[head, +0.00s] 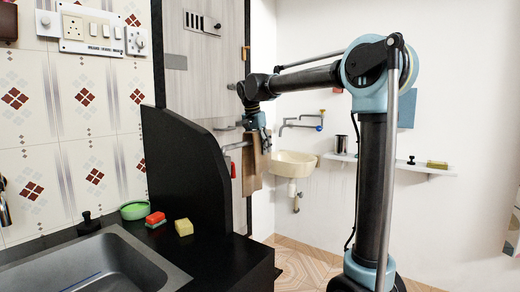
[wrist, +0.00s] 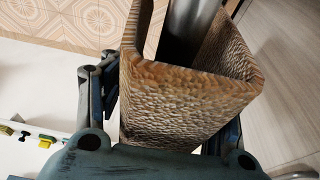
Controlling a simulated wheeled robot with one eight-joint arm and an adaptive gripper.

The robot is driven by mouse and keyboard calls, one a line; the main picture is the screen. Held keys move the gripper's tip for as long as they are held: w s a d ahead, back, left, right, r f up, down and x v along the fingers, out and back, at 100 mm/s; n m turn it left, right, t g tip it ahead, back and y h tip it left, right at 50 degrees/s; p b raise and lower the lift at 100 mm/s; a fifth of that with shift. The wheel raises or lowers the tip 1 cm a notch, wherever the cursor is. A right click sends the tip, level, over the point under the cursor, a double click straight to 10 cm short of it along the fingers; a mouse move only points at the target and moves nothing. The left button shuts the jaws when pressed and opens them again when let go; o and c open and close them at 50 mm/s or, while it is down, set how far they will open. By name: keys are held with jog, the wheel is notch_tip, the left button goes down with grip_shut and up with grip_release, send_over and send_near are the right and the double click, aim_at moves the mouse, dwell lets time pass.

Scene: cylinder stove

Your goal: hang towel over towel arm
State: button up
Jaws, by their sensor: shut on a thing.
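The brown woven towel (head: 252,172) hangs down below my gripper (head: 264,142) in the head view, near the door. In the wrist view the towel (wrist: 185,100) fills the middle, folded into a U shape. My gripper is shut on the towel; its fingertips are mostly hidden by the cloth. The metal towel arm (head: 236,147) sticks out toward the towel in the head view. In the wrist view a grey metal bar (wrist: 190,28) lies between the two sides of the fold. I cannot tell whether the cloth rests on it.
A black partition (head: 185,165) and counter with sink (head: 95,270) stand at left. A small cream basin (head: 292,165) with taps is on the wall behind the towel. A white shelf (head: 390,165) runs along the right wall. Tiled floor (head: 300,265) is partly free.

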jog(key=shift+s+a, duration=0.55)
jog(key=shift+s, duration=0.45)
jog(key=shift+s+a, duration=0.55)
jog(key=shift+s, duration=0.45)
jog(key=shift+s+a, duration=0.55)
jog(key=shift+s, duration=0.45)
jog(key=shift+s+f, duration=0.1)
jog(key=shift+f, duration=1.2)
jog(key=o, duration=1.2)
